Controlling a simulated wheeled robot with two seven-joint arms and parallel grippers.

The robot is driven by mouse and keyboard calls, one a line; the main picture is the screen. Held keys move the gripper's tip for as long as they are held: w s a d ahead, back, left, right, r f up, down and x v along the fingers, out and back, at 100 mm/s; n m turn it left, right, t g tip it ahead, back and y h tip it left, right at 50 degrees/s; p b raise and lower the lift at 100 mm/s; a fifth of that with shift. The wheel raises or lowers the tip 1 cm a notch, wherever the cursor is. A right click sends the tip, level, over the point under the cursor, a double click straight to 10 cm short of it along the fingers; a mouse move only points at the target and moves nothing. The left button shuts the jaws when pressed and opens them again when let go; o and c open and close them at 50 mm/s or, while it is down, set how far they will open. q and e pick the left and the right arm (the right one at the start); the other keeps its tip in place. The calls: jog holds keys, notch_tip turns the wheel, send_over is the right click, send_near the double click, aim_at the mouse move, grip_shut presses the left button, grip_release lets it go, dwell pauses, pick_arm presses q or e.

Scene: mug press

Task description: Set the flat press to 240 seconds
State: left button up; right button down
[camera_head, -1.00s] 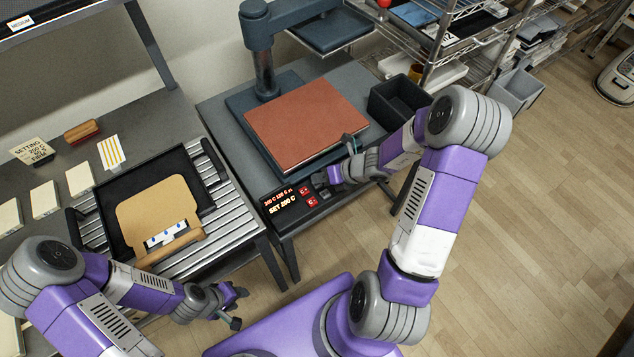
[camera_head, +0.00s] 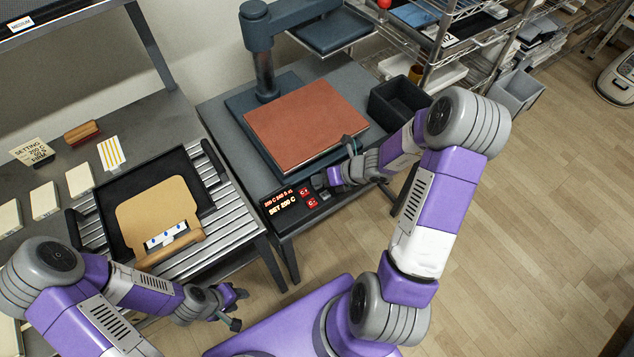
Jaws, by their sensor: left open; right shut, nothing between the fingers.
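The flat press (camera_head: 262,50) stands on the middle table, its upper plate swung aside and a brown-red pad (camera_head: 307,122) on its lower bed. Its control panel (camera_head: 288,203) at the table's front edge shows "SET 200 C" and a small upper line too fine to read surely, with red C+ and C- buttons (camera_head: 309,196). My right gripper (camera_head: 322,184) is shut and empty at the panel's right end; its fingers hide the keys there, and I cannot tell whether it touches one. My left gripper (camera_head: 238,308) is open and empty, low in front of the tables.
A black tray (camera_head: 205,181) with a tan sheet and a printed strip lies on the slatted left table. A sign (camera_head: 31,151) reads "SETTING 200 C" with a lower line unclear. A black bin (camera_head: 398,101) stands right of the press.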

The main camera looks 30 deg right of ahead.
jog(key=shift+r+p, duration=0.45)
jog(key=shift+r, duration=0.2)
jog(key=shift+r, duration=0.1)
notch_tip(320, 180, up, 5)
jog(key=p, duration=0.5)
jog(key=shift+s, duration=0.1)
dwell(1.5)
